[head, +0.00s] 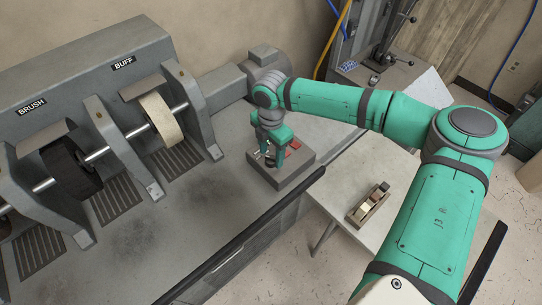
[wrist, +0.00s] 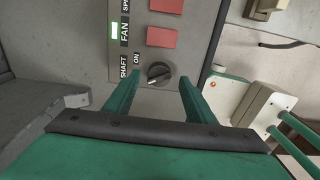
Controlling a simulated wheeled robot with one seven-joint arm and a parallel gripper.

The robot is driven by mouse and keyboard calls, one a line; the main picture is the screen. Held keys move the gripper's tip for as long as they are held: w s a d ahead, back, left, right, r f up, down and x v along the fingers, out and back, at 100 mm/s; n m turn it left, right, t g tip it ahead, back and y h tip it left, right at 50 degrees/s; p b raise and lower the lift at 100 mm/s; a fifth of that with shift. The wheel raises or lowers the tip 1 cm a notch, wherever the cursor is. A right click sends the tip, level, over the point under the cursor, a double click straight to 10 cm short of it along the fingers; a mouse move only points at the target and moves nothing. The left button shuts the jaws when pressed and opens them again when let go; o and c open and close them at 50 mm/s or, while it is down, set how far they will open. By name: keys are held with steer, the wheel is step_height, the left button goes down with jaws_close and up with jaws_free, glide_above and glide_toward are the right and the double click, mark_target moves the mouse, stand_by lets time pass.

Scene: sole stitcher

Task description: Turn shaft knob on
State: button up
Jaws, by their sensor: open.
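The shaft knob (wrist: 159,73) is a dark round knob on the face of a grey control box, beside the labels SHAFT and ON. Its grip ridge looks slanted; I cannot tell its exact setting. My gripper (wrist: 159,82) is open, with one green finger on each side of the knob in the wrist view. I cannot tell whether either finger touches it. In the head view my gripper (head: 271,152) points down over the control box (head: 292,177), and the knob is mostly hidden by it.
Two red buttons (wrist: 161,37) and a FAN label with a green-lit indicator (wrist: 115,31) share the panel. Left of the box are the buff wheel (head: 161,118) and brush wheel (head: 70,168). A tape dispenser (head: 370,204) stands on the side table (head: 337,195).

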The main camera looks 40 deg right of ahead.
steer(key=shift+d+f, duration=0.1)
steer(key=shift+f, duration=0.8)
steer(key=c, duration=1)
